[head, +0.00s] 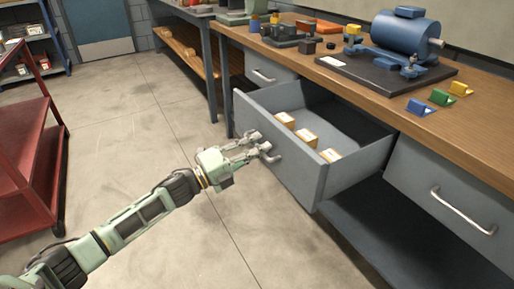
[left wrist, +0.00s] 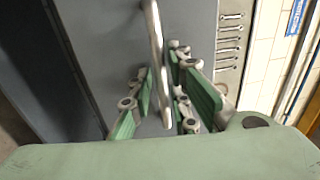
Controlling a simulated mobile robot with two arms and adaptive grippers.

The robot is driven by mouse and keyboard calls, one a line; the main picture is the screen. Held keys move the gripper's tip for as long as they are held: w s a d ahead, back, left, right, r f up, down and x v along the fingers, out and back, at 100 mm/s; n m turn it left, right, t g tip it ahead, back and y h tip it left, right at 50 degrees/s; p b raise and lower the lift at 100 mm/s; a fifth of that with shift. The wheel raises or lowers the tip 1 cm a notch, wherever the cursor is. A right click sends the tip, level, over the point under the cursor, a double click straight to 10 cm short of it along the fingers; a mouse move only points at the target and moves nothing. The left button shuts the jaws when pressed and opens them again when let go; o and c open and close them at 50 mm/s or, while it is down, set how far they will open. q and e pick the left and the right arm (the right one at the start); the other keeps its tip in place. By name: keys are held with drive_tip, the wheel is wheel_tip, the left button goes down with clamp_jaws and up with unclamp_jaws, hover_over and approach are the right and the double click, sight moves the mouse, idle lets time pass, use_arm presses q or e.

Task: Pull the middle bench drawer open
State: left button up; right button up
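The middle bench drawer (head: 298,172) is grey and stands pulled well out from the bench, with its inside showing. Its curved metal handle (head: 271,154) is on the front face. My left gripper (head: 258,144) is at this handle, reaching in from the left. In the left wrist view the handle (left wrist: 155,50) runs between the green finger pads of my left gripper (left wrist: 168,98). The fingers are apart, with a gap beside the handle, so they are around it and not clamped. My right gripper is in neither view.
Several small orange-tan boxes (head: 306,137) lie in the drawer. Closed drawers flank it, one with a handle (head: 462,211) at right. A blue motor (head: 405,36) stands on the wooden benchtop (head: 478,110). A red cart (head: 32,165) is at left; the floor between is clear.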

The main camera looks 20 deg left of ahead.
use_arm(q)
drive_tip(key=v, duration=1.2)
idle(0.5)
